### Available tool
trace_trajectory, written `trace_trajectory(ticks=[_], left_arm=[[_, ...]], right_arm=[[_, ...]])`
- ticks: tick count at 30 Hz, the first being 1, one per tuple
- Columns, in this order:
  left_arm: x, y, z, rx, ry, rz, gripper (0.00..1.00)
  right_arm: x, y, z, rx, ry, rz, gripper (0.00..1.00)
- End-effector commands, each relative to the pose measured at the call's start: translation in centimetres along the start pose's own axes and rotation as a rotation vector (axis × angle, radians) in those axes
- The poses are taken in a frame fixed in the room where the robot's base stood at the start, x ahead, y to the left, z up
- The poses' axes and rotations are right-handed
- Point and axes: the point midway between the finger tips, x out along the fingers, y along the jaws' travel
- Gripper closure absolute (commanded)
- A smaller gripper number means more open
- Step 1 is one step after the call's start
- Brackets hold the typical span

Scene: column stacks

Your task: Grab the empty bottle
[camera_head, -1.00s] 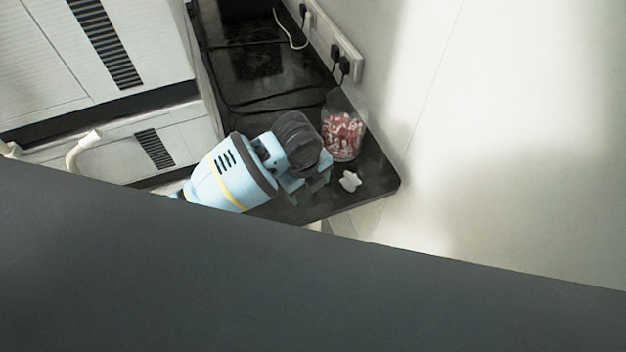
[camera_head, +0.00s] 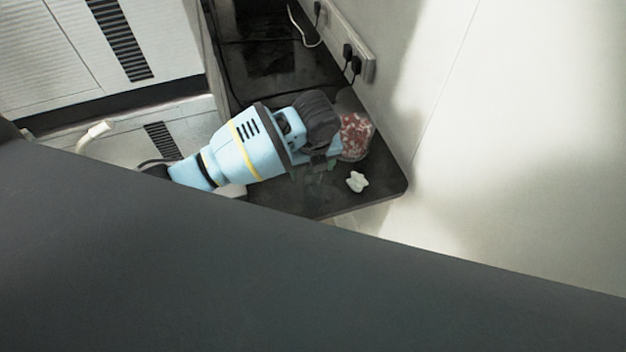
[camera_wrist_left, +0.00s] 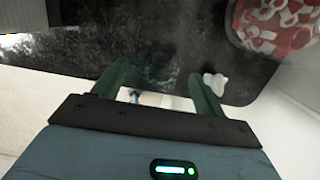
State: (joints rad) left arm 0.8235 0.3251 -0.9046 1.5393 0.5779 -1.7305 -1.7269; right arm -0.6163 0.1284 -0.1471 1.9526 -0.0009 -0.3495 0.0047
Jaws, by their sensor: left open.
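My left gripper (camera_head: 320,166) reaches in from the left over the dark tabletop, beside a clear jar. In the left wrist view its two green fingers (camera_wrist_left: 160,75) are apart, with no clear object held. A faint greenish, see-through shape (camera_wrist_left: 155,72) shows between and beyond the fingertips; it may be the empty bottle, but I cannot make out its outline. In the head view the wrist hides this spot. My right gripper is not in view.
The clear jar (camera_head: 357,138) holds red and white pieces and also shows in the left wrist view (camera_wrist_left: 270,27). A small white object (camera_head: 357,181) lies near the corner of the dark tabletop (camera_head: 385,185). A wall with a socket strip (camera_head: 352,45) stands behind.

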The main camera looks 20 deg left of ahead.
Motion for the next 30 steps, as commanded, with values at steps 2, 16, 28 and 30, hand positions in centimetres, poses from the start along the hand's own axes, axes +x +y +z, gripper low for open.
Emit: trace_trajectory(ticks=[2, 16, 28, 30], left_arm=[[1.1, 0.0, -0.3, 0.0, 0.003, 0.003, 0.28], [4.9, -0.3, -0.5, 0.0, 0.0, 0.0, 0.28], [4.8, -0.3, -0.5, 0.0, -0.001, -0.001, 0.66], [4.8, -0.3, -0.5, 0.0, -0.001, -0.001, 0.76]], right_arm=[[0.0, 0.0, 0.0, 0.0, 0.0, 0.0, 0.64], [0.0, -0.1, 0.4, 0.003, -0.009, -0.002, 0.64], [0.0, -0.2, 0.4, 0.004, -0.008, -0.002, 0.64], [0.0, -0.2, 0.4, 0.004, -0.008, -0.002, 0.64]])
